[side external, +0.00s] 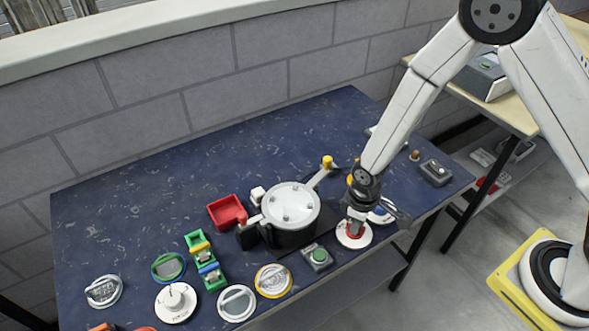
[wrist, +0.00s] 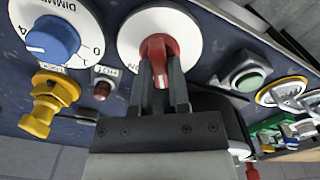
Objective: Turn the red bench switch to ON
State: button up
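The red bench switch (wrist: 158,50) is a red lever handle on a round white dial plate (wrist: 129,38). In the wrist view its handle points down the picture toward my gripper. My gripper (wrist: 162,80) has one finger on each side of the handle, close against it, and looks shut on it. Lettering on the plate at the lower left is partly hidden by a finger. In the side view the white plate (side external: 354,241) lies near the bench's front edge, with my gripper (side external: 355,222) pointing down over it and covering most of the handle.
A blue dimmer knob (wrist: 53,38) and a yellow knob (wrist: 48,103) are beside the switch. A green push button (side external: 319,255) and a lidded pot (side external: 290,208) stand to its left. A red tray (side external: 227,212) and several dials lie further left. The bench's back left is clear.

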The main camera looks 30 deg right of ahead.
grip_shut()
jog(key=shift+m, duration=0.3)
jog(key=m, duration=0.7)
jog(key=shift+m, duration=0.4)
jog(key=m, duration=0.3)
jog(key=shift+m, duration=0.4)
